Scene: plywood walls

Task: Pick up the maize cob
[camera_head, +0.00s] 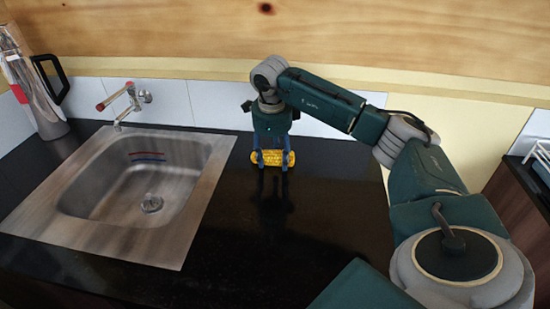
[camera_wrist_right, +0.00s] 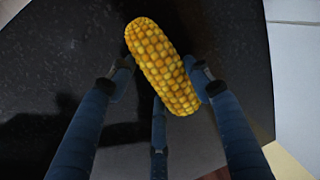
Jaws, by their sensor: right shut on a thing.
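The yellow maize cob (camera_head: 273,157) is at the black counter near the back wall, to the right of the sink. My right gripper (camera_head: 273,158) points down with its fingers around the cob and is shut on it. In the right wrist view, the cob (camera_wrist_right: 162,66) lies between the blue fingers of the gripper (camera_wrist_right: 160,85), tilted, with its upper end beyond them. I cannot tell whether the cob touches the counter. My left gripper is not in view.
A steel sink (camera_head: 151,204) with a red-handled tap (camera_head: 127,98) is set into the counter (camera_head: 310,240) at left. A jug (camera_head: 34,85) stands at the back left corner. A white rack (camera_head: 541,158) shows at the far right. The counter in front of the cob is clear.

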